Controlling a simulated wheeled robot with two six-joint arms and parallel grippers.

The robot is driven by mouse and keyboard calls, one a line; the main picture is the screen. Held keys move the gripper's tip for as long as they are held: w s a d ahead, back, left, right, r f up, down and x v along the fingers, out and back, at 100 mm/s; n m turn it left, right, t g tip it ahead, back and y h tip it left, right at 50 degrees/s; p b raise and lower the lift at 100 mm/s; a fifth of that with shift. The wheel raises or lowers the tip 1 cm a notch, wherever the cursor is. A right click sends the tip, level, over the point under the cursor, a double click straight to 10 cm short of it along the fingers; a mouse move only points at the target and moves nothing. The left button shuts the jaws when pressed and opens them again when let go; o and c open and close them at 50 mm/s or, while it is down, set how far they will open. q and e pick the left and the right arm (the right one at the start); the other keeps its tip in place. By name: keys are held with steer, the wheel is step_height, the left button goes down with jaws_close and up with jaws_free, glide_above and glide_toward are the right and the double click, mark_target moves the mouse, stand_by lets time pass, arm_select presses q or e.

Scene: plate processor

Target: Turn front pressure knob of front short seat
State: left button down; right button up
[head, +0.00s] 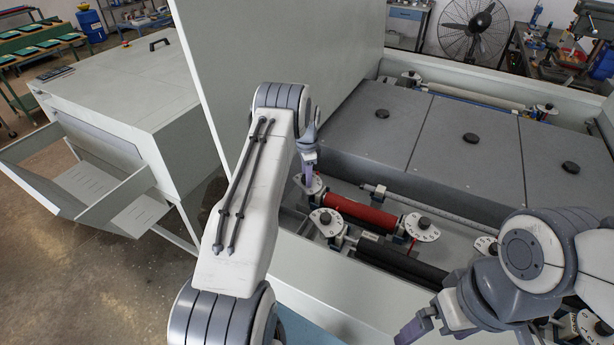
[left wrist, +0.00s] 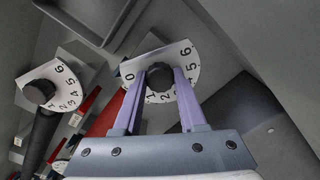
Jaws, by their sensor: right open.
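My left gripper (head: 309,178) reaches down to a black knob at the left end of the red roller (head: 360,211). In the left wrist view, the left gripper (left wrist: 162,75) has its two purple fingers on either side of this black knob (left wrist: 159,80), appearing to touch it. The knob sits on a white numbered dial (left wrist: 189,60), partly hidden by the fingers. A second black knob on a white dial (head: 327,220) stands nearby at the end of the black roller (head: 400,262); its dial shows in the left wrist view (left wrist: 66,79). My right gripper (head: 467,337) is open and empty at the lower right.
Grey covers (head: 470,150) with black knobs fill the machine behind the rollers. A tall light panel (head: 280,70) stands at the left of the bay. Another dial knob (head: 421,226) is at the red roller's right end. Low walls edge the bay.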

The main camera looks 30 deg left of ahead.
arm_select(q)
steer(key=shift+f+n+b, duration=0.15)
steer(key=shift+n+b, duration=0.65)
steer(key=shift+b, duration=0.05)
steer(key=shift+n+b, duration=1.05)
steer(key=shift+n, duration=0.15)
steer(key=n+b, duration=0.1)
steer(key=n, duration=0.1)
steer(key=shift+n, duration=0.4)
steer(key=n+b, duration=0.2)
steer(key=n, duration=0.1)
steer(key=shift+a+n, duration=0.1)
steer(key=shift+n, duration=0.2)
steer(key=n+b, duration=0.1)
steer(key=n, duration=0.8)
steer(key=shift+n+b, duration=0.4)
steer(key=shift+r+n, duration=0.2)
steer(key=shift+n, duration=1.4)
